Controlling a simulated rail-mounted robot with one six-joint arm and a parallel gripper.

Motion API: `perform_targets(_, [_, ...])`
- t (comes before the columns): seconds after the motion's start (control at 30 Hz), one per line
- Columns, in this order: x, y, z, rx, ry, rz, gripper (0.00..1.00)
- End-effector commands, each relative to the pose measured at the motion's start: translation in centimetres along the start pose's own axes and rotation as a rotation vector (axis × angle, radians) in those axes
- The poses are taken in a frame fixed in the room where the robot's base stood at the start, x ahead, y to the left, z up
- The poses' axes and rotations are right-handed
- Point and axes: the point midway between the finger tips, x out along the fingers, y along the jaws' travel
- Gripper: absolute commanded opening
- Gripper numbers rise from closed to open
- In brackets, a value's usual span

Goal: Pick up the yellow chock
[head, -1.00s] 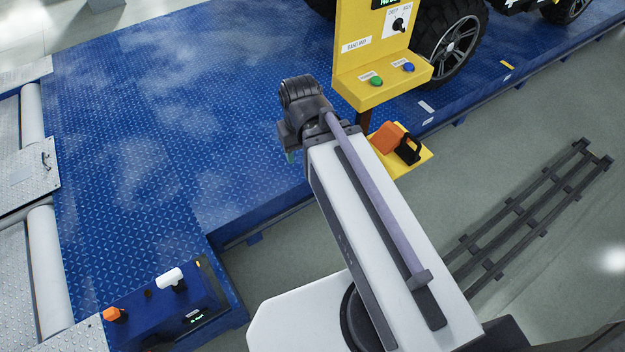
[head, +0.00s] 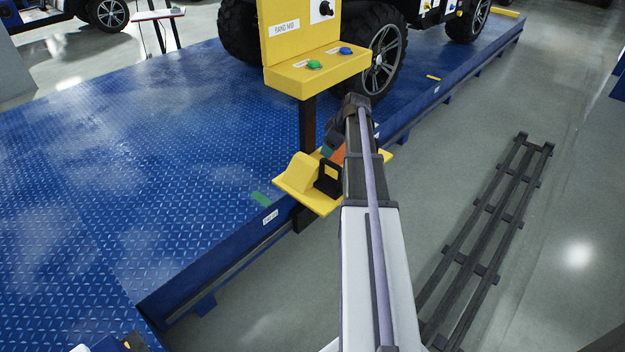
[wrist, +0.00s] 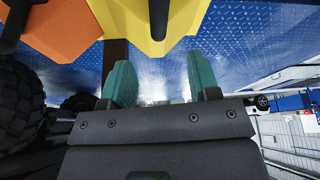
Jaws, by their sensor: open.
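The yellow chock (head: 297,173) sits on a yellow shelf (head: 318,204) at the blue platform's edge, below the control box in the head view. A black handle (head: 328,182) shows at its right side. The orange chock (head: 339,154) is behind, partly hidden by my arm. My gripper (head: 327,151) is just behind the yellow chock, mostly hidden by the arm there. In the wrist view its teal fingers (wrist: 162,80) are apart with nothing between them. Yellow chock (wrist: 185,22) with a black handle lies beyond the fingertips at the top; orange chock (wrist: 65,30) is to its left.
The yellow control box (head: 315,70) on a dark post (head: 308,122) stands close to my gripper. A vehicle's wheel (head: 382,55) is behind it. A dark rack (head: 485,225) lies on the floor at right. The blue platform (head: 130,170) is largely clear at left.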

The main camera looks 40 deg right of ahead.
Motion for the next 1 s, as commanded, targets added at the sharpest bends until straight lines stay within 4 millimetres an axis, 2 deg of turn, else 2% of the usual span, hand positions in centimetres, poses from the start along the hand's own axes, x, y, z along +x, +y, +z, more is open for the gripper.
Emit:
perform_targets(0.03, [2.3, 0.0, 0.4, -0.002, 0.0, 0.0, 0.56])
perform_targets(0.1, [3.5, 0.0, 0.3, -0.002, -0.001, -0.001, 0.56])
perform_targets(0.3, [3.8, 0.0, 0.0, 0.0, -0.001, 0.0, 0.56])
perform_targets(0.57, [8.8, 0.2, 0.1, -0.001, -0.001, 0.0, 0.56])
perform_targets(0.8, [8.6, 0.1, -0.2, 0.0, -0.001, 0.0, 0.56])
perform_targets(1.0, [8.5, 0.1, -0.2, 0.0, -0.001, 0.0, 0.37])
